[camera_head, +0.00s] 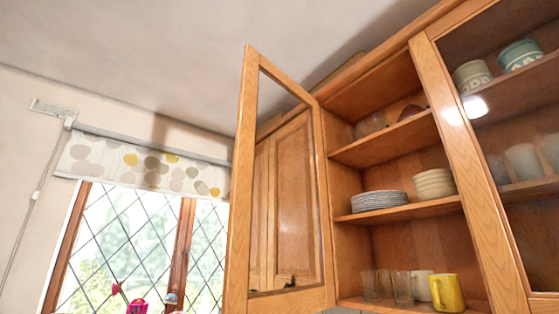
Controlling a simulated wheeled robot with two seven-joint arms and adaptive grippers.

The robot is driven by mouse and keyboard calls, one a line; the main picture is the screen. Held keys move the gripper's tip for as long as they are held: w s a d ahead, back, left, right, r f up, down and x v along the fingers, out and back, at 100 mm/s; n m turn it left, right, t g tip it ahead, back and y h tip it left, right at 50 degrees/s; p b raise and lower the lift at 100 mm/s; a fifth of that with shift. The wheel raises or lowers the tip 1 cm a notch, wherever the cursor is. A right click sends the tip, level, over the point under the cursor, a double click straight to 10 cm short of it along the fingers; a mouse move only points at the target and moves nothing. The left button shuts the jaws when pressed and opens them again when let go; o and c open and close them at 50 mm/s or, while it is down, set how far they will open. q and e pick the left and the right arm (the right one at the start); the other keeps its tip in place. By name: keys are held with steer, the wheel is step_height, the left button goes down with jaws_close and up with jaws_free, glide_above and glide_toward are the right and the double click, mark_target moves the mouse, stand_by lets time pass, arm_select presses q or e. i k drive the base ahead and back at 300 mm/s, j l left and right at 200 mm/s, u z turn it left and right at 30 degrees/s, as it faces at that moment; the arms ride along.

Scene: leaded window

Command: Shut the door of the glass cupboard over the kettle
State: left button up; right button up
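The glass cupboard (395,227) is wooden and stands open at the right, with its shelves exposed. Its door (240,190), a wooden frame around a clear pane, is swung wide out to the left, hinged at the cupboard's left side. A small dark handle or catch (290,283) shows near the door's lower edge; I cannot tell which part it belongs to. The kettle is not in view. Neither of my grippers is in view.
Shelves hold stacked plates (378,201), bowls (434,184), glasses (403,289) and a yellow mug (445,293). A second glass-fronted section (515,120) adjoins at right. A leaded window (125,245) with a patterned blind (140,165) is at left. Several small ornaments stand low by the window.

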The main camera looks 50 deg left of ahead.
mark_target(313, 299)
steer(key=k+j, duration=0.1)
steer(key=j, duration=0.75)
steer(key=k+j+z, duration=0.1)
steer(key=j, duration=0.3)
steer(key=k+j, duration=0.15)
steer(key=j, duration=0.25)
steer(key=k+j, duration=0.1)
steer(key=j, duration=0.35)
steer(key=k+j+z, duration=0.1)
steer(key=j, duration=0.3)
steer(key=k+j, duration=0.1)
steer(key=j, duration=0.3)
steer(key=k+j, duration=0.1)
steer(key=j, duration=0.3)
steer(key=k, duration=0.3)
